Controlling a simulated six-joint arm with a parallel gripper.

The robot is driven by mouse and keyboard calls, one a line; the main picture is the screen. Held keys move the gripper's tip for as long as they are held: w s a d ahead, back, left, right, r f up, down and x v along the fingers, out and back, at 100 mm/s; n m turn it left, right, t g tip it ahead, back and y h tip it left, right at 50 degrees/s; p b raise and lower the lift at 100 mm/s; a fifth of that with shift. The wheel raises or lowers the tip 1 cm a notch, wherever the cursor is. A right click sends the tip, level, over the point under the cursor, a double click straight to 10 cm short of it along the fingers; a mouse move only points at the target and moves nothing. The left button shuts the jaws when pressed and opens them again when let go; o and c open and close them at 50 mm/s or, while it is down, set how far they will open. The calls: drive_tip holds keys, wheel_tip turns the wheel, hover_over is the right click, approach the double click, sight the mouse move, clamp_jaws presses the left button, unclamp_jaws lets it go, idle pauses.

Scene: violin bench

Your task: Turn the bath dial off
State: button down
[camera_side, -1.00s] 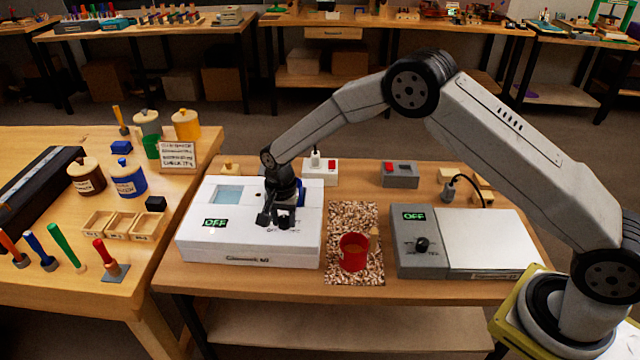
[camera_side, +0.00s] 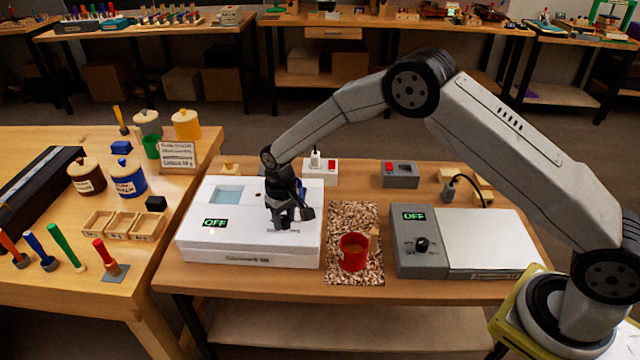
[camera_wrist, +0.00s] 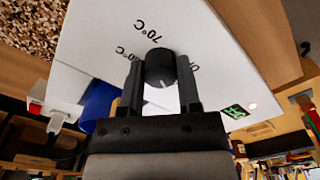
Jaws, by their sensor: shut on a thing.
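The white bath box (camera_side: 250,246) stands on the wooden bench, with a display (camera_side: 215,223) that reads OFF in green. The display also shows in the wrist view (camera_wrist: 234,111). My gripper (camera_side: 291,222) is over the right part of the box top and hides the dial in the side view. In the wrist view, the black round dial (camera_wrist: 160,66) with a white pointer line sits between my fingers (camera_wrist: 161,88), which are shut on it. Printed marks around it include 70°C, 60°C and a partly hidden OFF. The pointer line runs down toward the palm.
A grey hot plate (camera_side: 415,262), its display also reading OFF, stands at the right. A red pot (camera_side: 353,252) stands on the speckled mat (camera_side: 340,215) between them. A white switch box (camera_side: 322,172) with a plug is behind the bath. A blue thing (camera_wrist: 100,105) is near my fingers.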

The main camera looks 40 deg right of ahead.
sight(285, 218)
drive_tip(key=n, duration=0.5)
drive_tip(key=shift+w+n, duration=0.1)
drive_tip(key=shift+n, duration=0.2)
drive_tip(key=n, duration=0.5)
drive_tip(key=shift+n, duration=0.4)
drive_tip(key=shift+c, duration=1.5)
unclamp_jaws()
drive_tip(key=shift+r, duration=0.15)
drive_tip(key=shift+r, duration=3.8)
